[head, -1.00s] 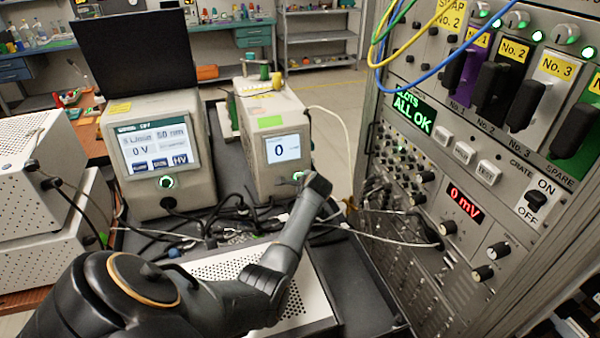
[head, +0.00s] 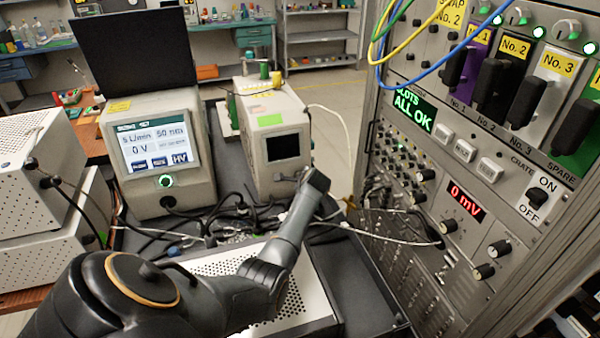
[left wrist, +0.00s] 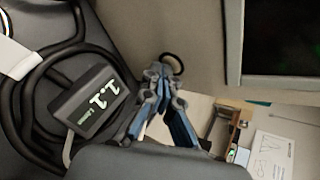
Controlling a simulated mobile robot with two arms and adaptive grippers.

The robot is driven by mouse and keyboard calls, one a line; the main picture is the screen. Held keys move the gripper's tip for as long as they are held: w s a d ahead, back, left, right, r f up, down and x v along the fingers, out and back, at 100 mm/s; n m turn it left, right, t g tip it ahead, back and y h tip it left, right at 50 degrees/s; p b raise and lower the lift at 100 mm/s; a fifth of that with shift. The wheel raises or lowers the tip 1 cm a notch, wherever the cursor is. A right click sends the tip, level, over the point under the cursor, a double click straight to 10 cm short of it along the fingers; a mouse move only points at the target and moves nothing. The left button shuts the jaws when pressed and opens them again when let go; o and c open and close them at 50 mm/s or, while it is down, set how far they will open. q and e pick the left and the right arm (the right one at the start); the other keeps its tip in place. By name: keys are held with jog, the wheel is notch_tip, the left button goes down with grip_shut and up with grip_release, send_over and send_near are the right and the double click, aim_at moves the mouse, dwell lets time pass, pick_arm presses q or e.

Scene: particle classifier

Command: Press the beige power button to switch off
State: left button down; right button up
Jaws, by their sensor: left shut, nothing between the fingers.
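The small beige instrument (head: 265,120) stands in the middle of the bench, its screen (head: 283,147) dark. My left arm reaches up to its front, and my left gripper (head: 287,178) is at the panel just below the screen. In the left wrist view, the shut, empty fingers (left wrist: 165,68) point at the beige panel (left wrist: 195,35), beside the dark screen (left wrist: 282,40). A dark ring shows right at the fingertips; the button face is hidden, and I cannot tell if the fingers touch it. My right gripper is out of view.
A larger beige instrument (head: 155,165) on the left has a lit screen and a green-lit button (head: 165,181). Black cables (head: 235,205) lie in front of both. A rack (head: 450,180) with knobs and switches stands close on the right. A perforated white box (head: 295,300) lies under my arm.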

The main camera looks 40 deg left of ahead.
pick_arm(q)
jog(key=shift+s+d+r+p, duration=0.1)
jog(key=shift+s+d+p, duration=0.3)
jog(key=shift+d+p, duration=0.4)
jog(key=shift+s+d+p, duration=0.2)
jog(key=shift+d+p, duration=0.05)
jog(key=shift+p, duration=0.2)
jog(key=shift+d, duration=0.1)
